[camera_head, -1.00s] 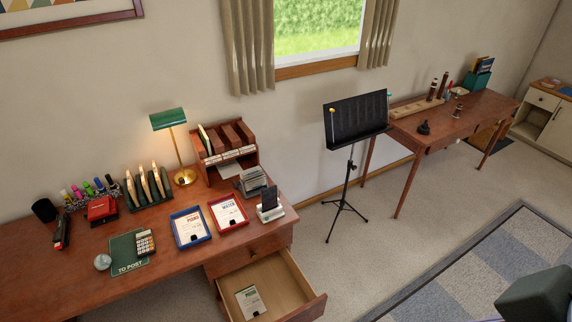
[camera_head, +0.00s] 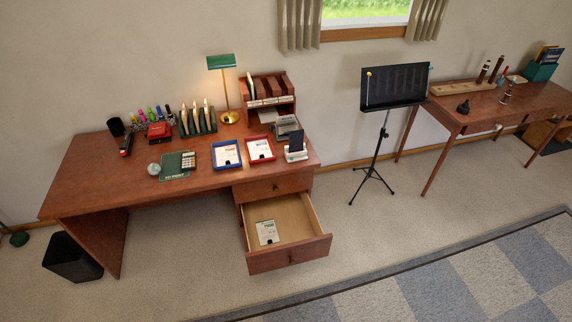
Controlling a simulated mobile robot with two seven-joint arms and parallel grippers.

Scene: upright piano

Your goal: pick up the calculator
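The calculator (camera_head: 188,160) is small, with a dark body and pale keys. It lies on the right part of the green "TO POST" mat (camera_head: 172,174) on the wooden desk (camera_head: 90,185). Neither of my grippers shows in the head view now, and nothing is seen touching the calculator.
A glass ball (camera_head: 154,169) sits left of the calculator, and a blue tray (camera_head: 226,155) and a red tray (camera_head: 260,149) stand to its right. An open drawer (camera_head: 288,255) juts from the desk front. A black bin (camera_head: 72,258) stands at the left. Floor in front is clear.

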